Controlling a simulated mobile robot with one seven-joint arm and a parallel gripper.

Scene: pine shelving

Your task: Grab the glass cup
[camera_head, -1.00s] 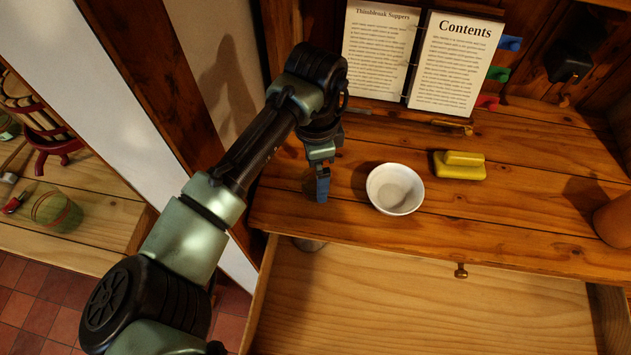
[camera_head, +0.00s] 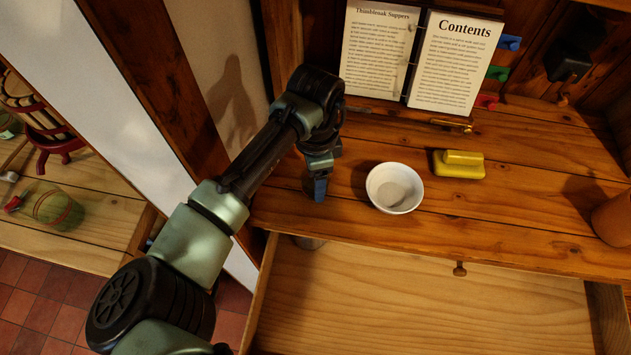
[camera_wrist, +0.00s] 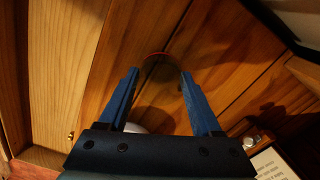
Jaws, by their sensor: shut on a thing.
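My gripper (camera_head: 319,188) points down at the wooden worktop, left of the white bowl. In the wrist view my gripper (camera_wrist: 160,74) has its two blue fingers apart, one on each side of a clear, barely visible glass cup (camera_wrist: 158,55). The cup shows mainly as a thin curved reddish rim between the fingertips. The fingers are shut on it. In the head view the cup is hard to make out beside the blue fingers. I cannot tell whether its base touches the worktop.
A white bowl (camera_head: 394,188) stands close to the right of my gripper, with a yellow block-like item (camera_head: 459,164) beyond it. An open recipe book (camera_head: 430,60) leans at the back. An open drawer (camera_head: 420,310) lies below the front edge. A brown pot (camera_head: 612,218) stands far right.

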